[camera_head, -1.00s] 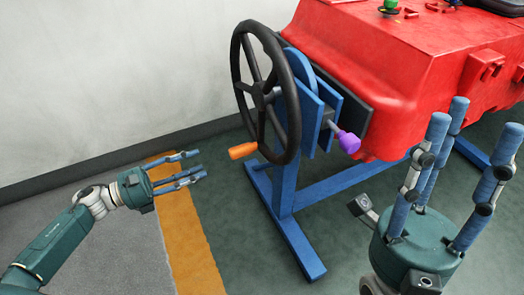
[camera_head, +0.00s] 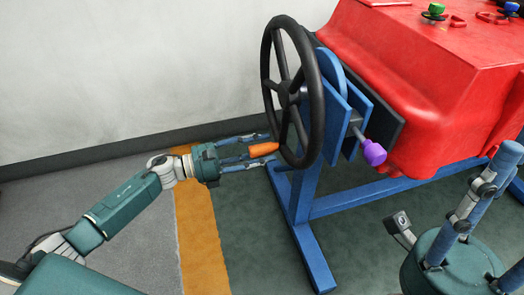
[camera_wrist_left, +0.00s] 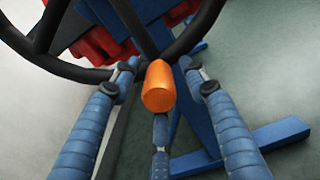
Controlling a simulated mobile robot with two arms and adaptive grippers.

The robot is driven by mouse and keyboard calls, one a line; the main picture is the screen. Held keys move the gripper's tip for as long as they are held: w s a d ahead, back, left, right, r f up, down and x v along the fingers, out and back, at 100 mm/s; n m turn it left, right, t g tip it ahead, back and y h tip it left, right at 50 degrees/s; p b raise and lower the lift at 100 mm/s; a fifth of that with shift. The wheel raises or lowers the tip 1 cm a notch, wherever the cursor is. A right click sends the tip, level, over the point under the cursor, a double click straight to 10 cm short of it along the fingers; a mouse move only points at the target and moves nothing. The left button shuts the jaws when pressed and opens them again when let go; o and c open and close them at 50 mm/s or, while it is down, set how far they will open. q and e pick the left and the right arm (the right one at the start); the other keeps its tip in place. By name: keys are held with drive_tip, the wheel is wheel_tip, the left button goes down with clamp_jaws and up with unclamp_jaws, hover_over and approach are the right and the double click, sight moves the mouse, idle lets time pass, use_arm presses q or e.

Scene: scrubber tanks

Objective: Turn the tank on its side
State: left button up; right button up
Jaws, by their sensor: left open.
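The red tank (camera_head: 430,75) sits upright on a blue stand (camera_head: 312,250). A black handwheel (camera_head: 322,95) is mounted at the stand's near end. Its orange handle (camera_head: 263,149) sticks out toward the left. A purple knob (camera_head: 373,153) sits on a shaft right of the wheel. My left gripper (camera_head: 262,151) is open, with its blue fingers around the orange handle but not closed on it. In the left wrist view the handle (camera_wrist_left: 159,88) lies between the spread fingers. My right gripper (camera_head: 490,185) is at the lower right, partly cut off, with its fingers spread and nothing between them.
A pale wall (camera_head: 120,70) stands behind on the left. An orange floor stripe (camera_head: 200,235) separates grey flooring from dark green floor (camera_head: 250,250). The stand's blue foot extends toward me. Green and blue caps (camera_head: 435,10) sit on the tank top.

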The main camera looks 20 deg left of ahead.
use_arm(q)
drive_tip(key=shift+w+d, duration=0.1)
clamp_jaws()
